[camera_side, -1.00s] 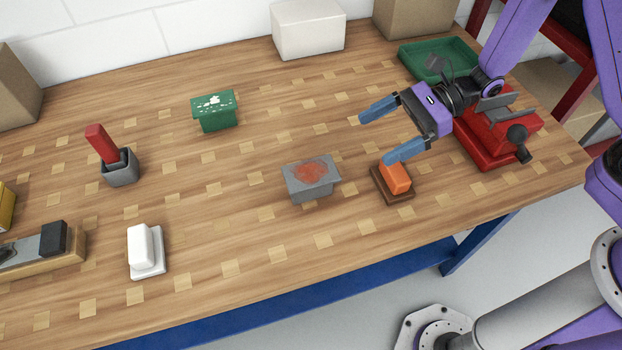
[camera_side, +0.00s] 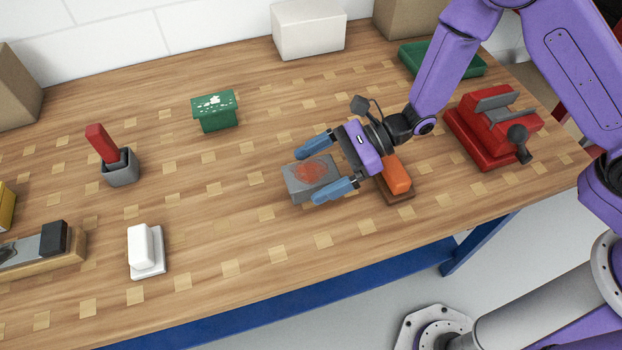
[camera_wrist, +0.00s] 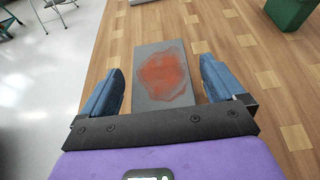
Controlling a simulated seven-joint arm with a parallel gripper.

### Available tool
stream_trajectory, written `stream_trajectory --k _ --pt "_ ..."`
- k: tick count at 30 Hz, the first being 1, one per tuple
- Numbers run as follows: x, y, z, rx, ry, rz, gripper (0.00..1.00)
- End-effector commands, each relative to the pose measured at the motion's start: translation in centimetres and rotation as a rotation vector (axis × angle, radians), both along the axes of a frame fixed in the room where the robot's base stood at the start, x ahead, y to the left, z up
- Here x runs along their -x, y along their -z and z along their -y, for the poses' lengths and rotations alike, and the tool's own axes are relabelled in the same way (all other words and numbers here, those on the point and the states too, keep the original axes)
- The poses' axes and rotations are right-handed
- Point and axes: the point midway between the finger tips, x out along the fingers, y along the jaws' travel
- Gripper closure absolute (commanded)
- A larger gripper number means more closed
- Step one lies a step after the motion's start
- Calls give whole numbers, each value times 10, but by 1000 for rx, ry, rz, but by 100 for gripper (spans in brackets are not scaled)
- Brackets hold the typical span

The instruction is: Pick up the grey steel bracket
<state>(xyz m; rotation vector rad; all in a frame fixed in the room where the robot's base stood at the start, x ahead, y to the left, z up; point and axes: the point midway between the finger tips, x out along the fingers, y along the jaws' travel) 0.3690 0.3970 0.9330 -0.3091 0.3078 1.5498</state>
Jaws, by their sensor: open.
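The grey steel bracket (camera_side: 296,182) stands on the wooden bench and has a flat top with a rust-red patch. In the wrist view the bracket (camera_wrist: 147,59) lies between the two blue fingers, with its far end reaching beyond them. My gripper (camera_side: 327,170) is open, one blue finger on each side of the bracket in the picture. I cannot tell the exact height of my gripper (camera_wrist: 163,84) over the bracket.
An orange block on a brown base (camera_side: 397,178) is close beside my gripper. A red vise (camera_side: 487,130) is at the right. A green bracket (camera_side: 215,112) stands behind left, and a white block (camera_side: 143,248) is at front left. The bench between them is clear.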

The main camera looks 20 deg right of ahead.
Motion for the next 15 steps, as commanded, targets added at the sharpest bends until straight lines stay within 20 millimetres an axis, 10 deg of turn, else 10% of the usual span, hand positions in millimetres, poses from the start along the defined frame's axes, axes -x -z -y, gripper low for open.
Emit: stream_trajectory --k 11,15 --pt "0 6 -14 0 1 -1 4" --pt "0 6 -14 0 1 -1 40"
